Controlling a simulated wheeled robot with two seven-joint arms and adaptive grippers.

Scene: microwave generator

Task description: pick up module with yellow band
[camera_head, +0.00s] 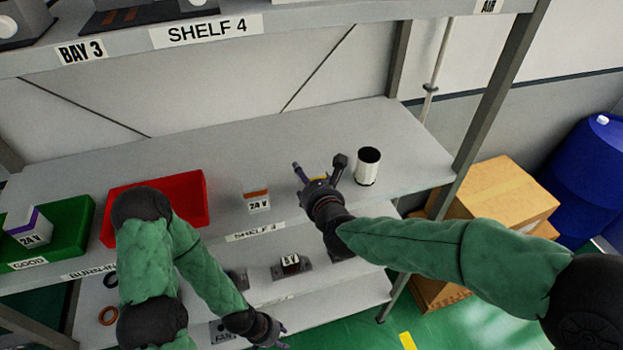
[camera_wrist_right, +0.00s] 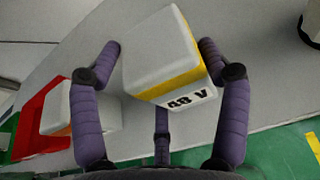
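The module with the yellow band (camera_wrist_right: 163,58) is a white block marked 48 V, standing on the middle shelf. In the head view my right gripper (camera_head: 320,172) is over it and hides most of it; only a bit of yellow shows. In the right wrist view my right gripper (camera_wrist_right: 160,70) is open, with its fingers spread on either side of the module and small gaps visible. My left gripper (camera_head: 272,335) hangs low in front of the shelves, away from the module; its fingers are too small to judge.
A 24 V module with an orange band (camera_head: 257,201) stands left of my right gripper. A white cylinder with a dark top (camera_head: 368,167) stands close on the right. A red bin (camera_head: 182,192) and a green tray (camera_head: 68,235) holding a purple-banded module (camera_head: 30,226) are farther left.

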